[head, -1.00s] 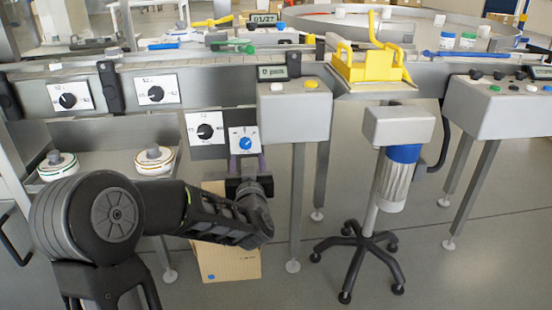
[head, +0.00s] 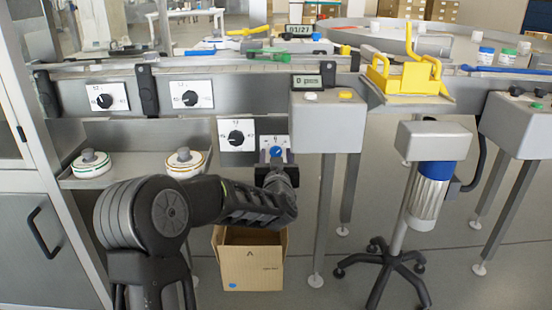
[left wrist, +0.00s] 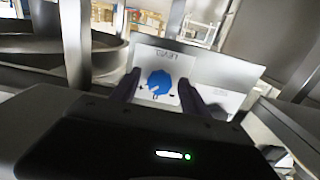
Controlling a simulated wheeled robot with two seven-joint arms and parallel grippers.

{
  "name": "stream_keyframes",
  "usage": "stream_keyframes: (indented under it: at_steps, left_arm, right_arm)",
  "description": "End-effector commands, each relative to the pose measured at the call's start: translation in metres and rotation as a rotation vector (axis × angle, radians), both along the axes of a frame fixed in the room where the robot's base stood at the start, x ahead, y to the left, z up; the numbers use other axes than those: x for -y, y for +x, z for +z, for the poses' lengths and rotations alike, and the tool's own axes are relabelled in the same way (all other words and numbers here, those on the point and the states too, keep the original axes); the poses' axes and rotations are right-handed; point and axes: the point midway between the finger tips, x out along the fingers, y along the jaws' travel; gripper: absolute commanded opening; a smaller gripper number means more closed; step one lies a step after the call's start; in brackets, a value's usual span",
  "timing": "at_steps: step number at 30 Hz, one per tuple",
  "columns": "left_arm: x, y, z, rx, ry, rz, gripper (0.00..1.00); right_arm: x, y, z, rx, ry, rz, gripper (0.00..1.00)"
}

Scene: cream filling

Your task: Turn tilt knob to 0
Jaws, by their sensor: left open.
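The tilt knob (head: 277,152) is a blue dial on a small white plate (head: 267,141) under the conveyor, right of a black-knob plate. My left gripper (head: 278,165) is just in front of it and covers the plate's lower part in the head view. In the left wrist view the blue knob (left wrist: 160,83) sits between the two open fingers of the left gripper (left wrist: 160,92). Whether the fingers touch the knob I cannot tell. The knob's pointer is too small to read. My right gripper is not in view.
Black-knob plates (head: 237,135) are left of the blue one. A grey control box (head: 327,120) with a display is close on the right. An open cardboard box (head: 250,262) stands on the floor below. Two round white-rimmed items (head: 184,162) sit on a shelf at left.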

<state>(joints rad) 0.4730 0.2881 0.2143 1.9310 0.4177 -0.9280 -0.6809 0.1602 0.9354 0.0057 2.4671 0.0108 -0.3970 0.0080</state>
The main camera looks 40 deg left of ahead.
Motion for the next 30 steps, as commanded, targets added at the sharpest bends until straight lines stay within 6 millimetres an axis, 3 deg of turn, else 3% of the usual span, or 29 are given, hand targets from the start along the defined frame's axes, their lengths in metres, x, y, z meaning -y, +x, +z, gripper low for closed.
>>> stream_keyframes:
  at_steps: [6, 25, 30]
  left_arm:
    - [-0.0001, 0.0001, 0.0005, 0.000, 0.000, 0.000, 0.53]
    - [0.0002, -0.0001, 0.0005, 0.000, 0.000, 0.000, 0.02]
    - [0.0002, -0.0001, 0.0004, 0.000, 0.000, 0.000, 0.00]
  right_arm:
    - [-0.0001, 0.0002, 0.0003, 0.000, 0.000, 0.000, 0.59]
    - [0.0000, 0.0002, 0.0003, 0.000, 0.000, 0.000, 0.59]
    - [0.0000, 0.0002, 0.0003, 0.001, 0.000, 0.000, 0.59]
